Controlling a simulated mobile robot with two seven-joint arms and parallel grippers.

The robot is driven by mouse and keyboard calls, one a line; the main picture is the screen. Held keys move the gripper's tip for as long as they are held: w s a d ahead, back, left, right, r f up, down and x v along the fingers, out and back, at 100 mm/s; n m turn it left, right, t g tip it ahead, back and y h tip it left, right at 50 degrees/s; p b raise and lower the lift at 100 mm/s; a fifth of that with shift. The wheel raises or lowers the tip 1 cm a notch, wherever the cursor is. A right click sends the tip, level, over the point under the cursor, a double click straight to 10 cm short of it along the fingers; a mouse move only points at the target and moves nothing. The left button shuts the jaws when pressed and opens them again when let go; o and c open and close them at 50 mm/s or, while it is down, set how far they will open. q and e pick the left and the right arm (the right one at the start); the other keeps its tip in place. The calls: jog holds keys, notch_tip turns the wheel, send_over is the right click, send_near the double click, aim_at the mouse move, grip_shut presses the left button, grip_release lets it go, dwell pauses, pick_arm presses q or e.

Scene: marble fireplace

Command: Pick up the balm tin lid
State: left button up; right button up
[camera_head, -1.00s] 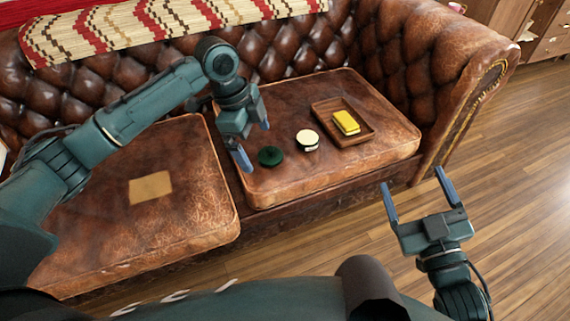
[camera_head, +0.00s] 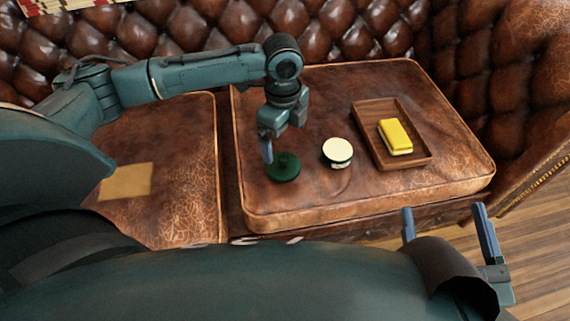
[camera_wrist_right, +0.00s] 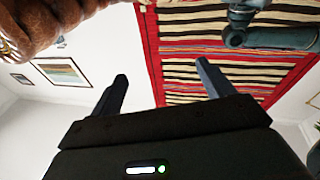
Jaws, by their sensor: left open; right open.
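The green, round balm tin lid (camera_head: 284,166) lies on the right seat cushion near its front left.
A brown wooden tray (camera_head: 367,128) holding a yellow block (camera_head: 395,136) lies right of the tin. A tan patch (camera_head: 126,182) is on the left cushion (camera_head: 190,170). The tufted backrest (camera_head: 330,35) rises behind. Bare cushion lies behind the tin.

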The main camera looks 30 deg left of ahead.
aim_at(283, 157)
pick_arm(q)
notch_tip(283, 157, down, 4)
jog(key=shift+b, duration=0.7)
jog(key=f+b, duration=0.2)
jog(key=shift+a+f, duration=0.2)
jog(key=shift+f, duration=0.1)
jog(key=shift+f+b, duration=0.55)
jog(key=shift+f, duration=0.45)
pick_arm(e)
jog(key=shift+w+a+r+n+t+y, duration=0.1)
jog(key=shift+w+r+n+t+y, duration=0.2)
jog(key=shift+r+y, duration=0.25)
jog(key=shift+w+a+r+n+t+y, duration=0.1)
jog(key=shift+w+r+n+t+y, duration=0.15)
jog(key=shift+r+t+y, duration=0.3)
pick_arm(q)
jog(key=shift+c, duration=0.2)
pick_arm(e)
jog(key=shift+r, duration=0.1)
